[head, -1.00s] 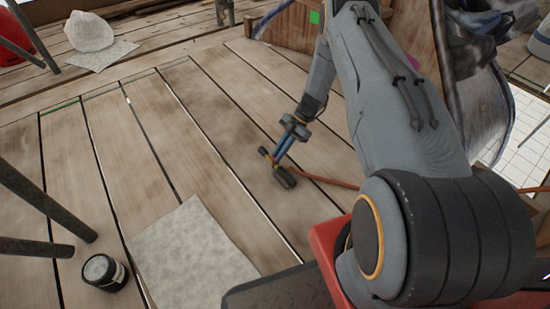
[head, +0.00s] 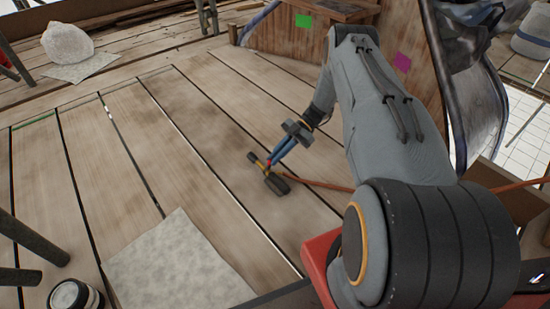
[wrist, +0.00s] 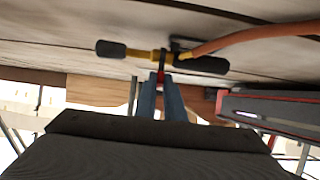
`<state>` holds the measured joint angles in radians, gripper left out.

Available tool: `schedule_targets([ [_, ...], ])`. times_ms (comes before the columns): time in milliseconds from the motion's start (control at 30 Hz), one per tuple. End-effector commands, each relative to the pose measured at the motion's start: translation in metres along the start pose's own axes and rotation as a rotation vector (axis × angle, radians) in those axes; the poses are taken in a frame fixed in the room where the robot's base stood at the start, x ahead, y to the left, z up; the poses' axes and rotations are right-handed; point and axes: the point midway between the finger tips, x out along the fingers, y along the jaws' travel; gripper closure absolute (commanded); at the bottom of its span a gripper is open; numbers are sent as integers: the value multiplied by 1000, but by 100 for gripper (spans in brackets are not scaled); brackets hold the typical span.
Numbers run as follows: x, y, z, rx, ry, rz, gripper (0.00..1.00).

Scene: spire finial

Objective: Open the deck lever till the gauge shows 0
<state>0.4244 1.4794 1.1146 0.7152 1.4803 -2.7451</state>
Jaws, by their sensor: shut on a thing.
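The deck lever, a yellow bar with black ends, sits low over the planks in the head view (head: 277,184) and crosses the upper middle of the wrist view (wrist: 112,49). An orange-brown hose (wrist: 245,35) meets it at its right side in the wrist view. My gripper (head: 270,163), with blue fingers, reaches down to the lever and is shut on it near its middle. In the wrist view my gripper (wrist: 160,82) meets a small red part under the yellow bar. No gauge reading can be made out in either view.
A pale sheet (head: 178,270) lies on the deck at front left, with a dark jar (head: 75,298) beside it. A wrapped white bundle (head: 68,43) sits at the back left. A wooden structure (head: 325,38) stands behind my arm. The planks left of the lever are clear.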

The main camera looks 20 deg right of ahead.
Motion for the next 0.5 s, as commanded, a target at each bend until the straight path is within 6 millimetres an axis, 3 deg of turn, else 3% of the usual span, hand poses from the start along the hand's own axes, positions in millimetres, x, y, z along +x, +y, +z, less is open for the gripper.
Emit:
schedule_targets([
  [267, -1, 0, 2, 1, -4, 1, 100],
  [300, -1, 0, 2, 1, -4, 1, 89],
  [400, 0, 0, 1, 1, -4, 1, 72],
  [500, 0, 0, 1, 1, -3, 1, 72],
])
